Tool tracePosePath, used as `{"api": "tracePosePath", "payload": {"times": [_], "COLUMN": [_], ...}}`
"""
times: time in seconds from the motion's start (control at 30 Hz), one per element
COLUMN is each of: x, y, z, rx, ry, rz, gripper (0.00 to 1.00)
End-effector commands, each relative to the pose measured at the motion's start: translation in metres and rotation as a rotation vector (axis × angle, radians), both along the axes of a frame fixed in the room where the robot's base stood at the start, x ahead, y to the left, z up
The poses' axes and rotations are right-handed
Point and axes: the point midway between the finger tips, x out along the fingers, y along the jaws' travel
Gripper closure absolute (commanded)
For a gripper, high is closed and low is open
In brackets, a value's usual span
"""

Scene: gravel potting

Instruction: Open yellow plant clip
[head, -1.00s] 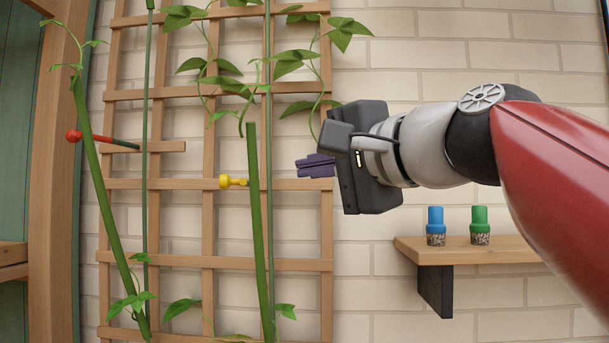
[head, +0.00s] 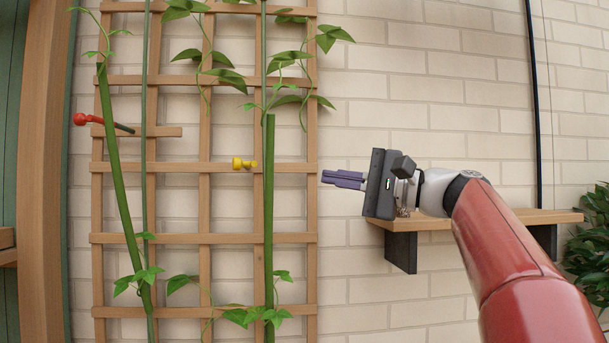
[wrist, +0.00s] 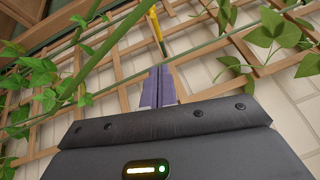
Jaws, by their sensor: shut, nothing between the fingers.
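The yellow plant clip (head: 240,163) is at the middle of the trellis, just left of a thick green stem (head: 269,215). Its right end is close to the stem; I cannot tell whether its jaws are open or shut. My gripper (head: 324,178) is right of the stem and points left toward it, slightly lower than the clip in the picture. Its purple fingers are together and empty, apart from the clip. In the wrist view, the yellow clip (wrist: 154,22) shows beyond the fingertips (wrist: 160,70), and green stems cross near it.
A wooden trellis (head: 205,205) stands against a pale brick wall. A red clip (head: 82,119) is at the left by a leaning green stem (head: 123,200). A wooden shelf (head: 545,215) is behind my arm. Leafy vines hang near the trellis top.

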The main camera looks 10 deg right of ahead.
Motion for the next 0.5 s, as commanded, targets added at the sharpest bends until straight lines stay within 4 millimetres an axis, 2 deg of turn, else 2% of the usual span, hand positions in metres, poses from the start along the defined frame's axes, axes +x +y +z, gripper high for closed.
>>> {"api": "tracePosePath", "payload": {"times": [0.4,0.5], "x": [0.047,0.04], "y": [0.075,0.09], "z": [0.014,0.016], "rx": [0.0,-0.002], "ry": [0.002,0.001], "rz": [0.003,0.002], "gripper": [1.0,1.0]}}
